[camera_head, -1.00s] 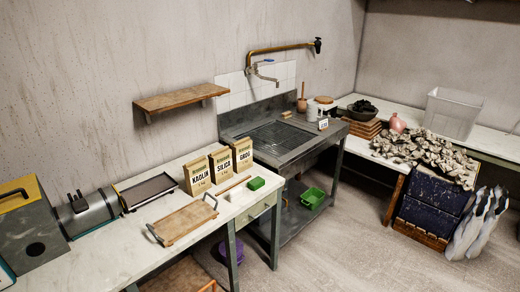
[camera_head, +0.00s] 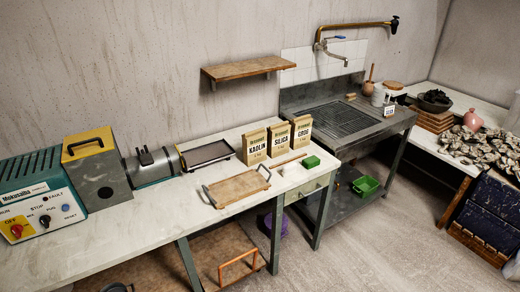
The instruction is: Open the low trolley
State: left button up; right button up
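No thing is plainly recognisable as the low trolley. A low brown wooden platform (camera_head: 217,247) with an upright orange handle (camera_head: 239,267) shows under the white-topped workbench, near the bottom middle; it may be the trolley. The bench top and legs hide part of it. No open or shut part of it can be made out. Neither of my grippers is in view.
The workbench (camera_head: 95,240) carries a control box (camera_head: 40,205), a machine, a tray with handles (camera_head: 238,188) and three paper bags. A grey sink unit (camera_head: 345,120) stands to its right, with a green basket (camera_head: 366,186) below. The floor (camera_head: 370,250) in front is clear.

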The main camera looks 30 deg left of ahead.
aim_at(223, 257)
jog(key=u, duration=1.15)
jog(key=i+l+u, duration=0.15)
jog(key=l, duration=0.45)
jog(key=i+l+u, duration=0.15)
jog(key=l, duration=0.45)
jog(key=i+l+u, duration=0.2)
jog(key=l, duration=0.4)
jog(key=i+l+u, duration=0.15)
jog(key=l, duration=0.5)
jog(key=l+u, duration=0.15)
jog(key=l, duration=0.5)
jog(key=i+l+u, duration=0.1)
jog(key=i+l, duration=0.15)
jog(key=l, duration=0.15)
jog(key=i+l+u, duration=0.1)
jog(key=i+l, duration=0.15)
jog(key=l, duration=0.2)
